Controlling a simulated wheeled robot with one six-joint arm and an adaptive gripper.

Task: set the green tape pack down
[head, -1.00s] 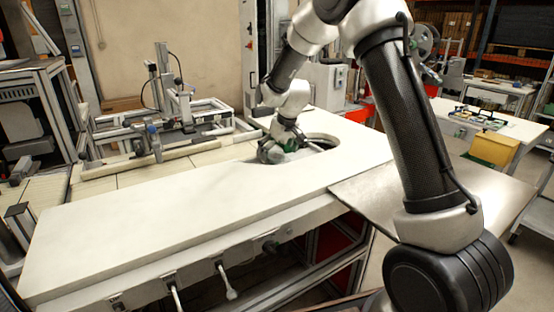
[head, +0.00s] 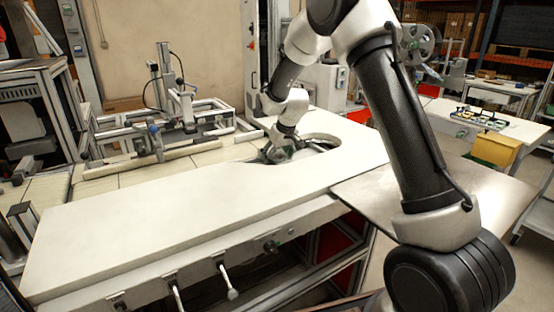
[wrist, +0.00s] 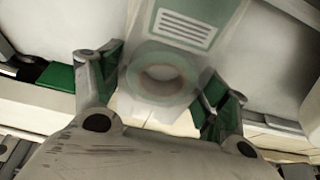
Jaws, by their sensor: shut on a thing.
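The green tape pack (wrist: 185,28) is a clear bag with a green and white label and a pale tape ring inside. In the wrist view it lies between the two green-padded fingers of my gripper (wrist: 163,75), which is shut on it. In the head view my gripper (head: 276,153) is low at the round cut-out of the long white worktop (head: 150,225), near its far edge. The pack is too small and too covered there to make out clearly. I cannot tell whether it touches a surface.
A metal frame fixture (head: 180,105) stands behind the worktop at the left. A bare metal plate (head: 480,195) adjoins it at the right. A yellow bin (head: 494,150) and a side table with a tray (head: 478,118) are farther right. The worktop's near left part is clear.

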